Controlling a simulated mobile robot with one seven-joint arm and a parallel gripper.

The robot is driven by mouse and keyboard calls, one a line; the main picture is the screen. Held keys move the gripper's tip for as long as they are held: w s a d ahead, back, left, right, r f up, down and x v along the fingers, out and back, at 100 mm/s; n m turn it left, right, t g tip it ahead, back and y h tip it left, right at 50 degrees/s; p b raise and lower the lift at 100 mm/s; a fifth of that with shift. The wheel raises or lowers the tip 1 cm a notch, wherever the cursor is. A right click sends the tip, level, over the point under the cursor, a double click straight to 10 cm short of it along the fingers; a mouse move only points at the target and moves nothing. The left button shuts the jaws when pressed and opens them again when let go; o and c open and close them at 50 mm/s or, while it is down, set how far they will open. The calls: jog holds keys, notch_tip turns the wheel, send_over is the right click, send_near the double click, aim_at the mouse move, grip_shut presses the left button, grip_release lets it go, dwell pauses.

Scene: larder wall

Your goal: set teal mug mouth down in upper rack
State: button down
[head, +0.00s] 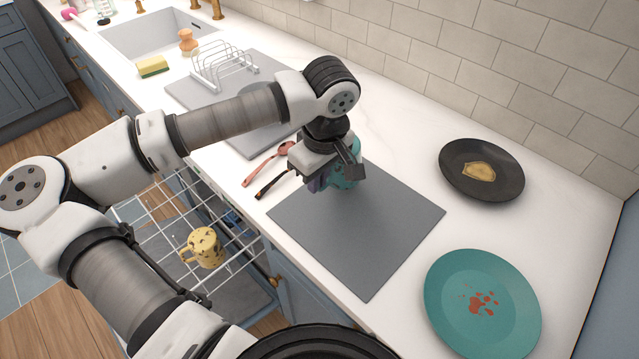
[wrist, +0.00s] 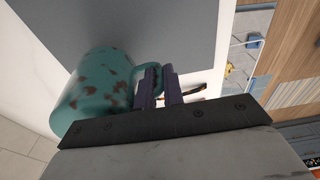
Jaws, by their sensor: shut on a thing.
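The teal mug (wrist: 97,92) with brown spots is in my gripper (wrist: 160,85). In the wrist view the purple fingers are shut on its handle, and the mug body sits to the left of them. In the head view the mug (head: 346,174) is partly hidden behind my gripper (head: 322,180), over the far left part of the grey mat. I cannot tell whether it touches the mat. The pulled-out white wire rack (head: 160,211) of the dishwasher is at the left, partly hidden by my arm. A yellow spotted mug (head: 206,248) is in the rack area.
The grey mat (head: 365,240) is otherwise bare. A teal plate with red stains (head: 450,300) and a dark plate with a yellow-brown patch (head: 450,170) lie to its right. Red and black utensils (head: 266,163) lie left of the gripper. A wire dish rack (head: 222,66) stands farther back.

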notch_tip(320, 180, up, 26)
jog(key=p, duration=0.4)
jog(key=shift+f, duration=0.15)
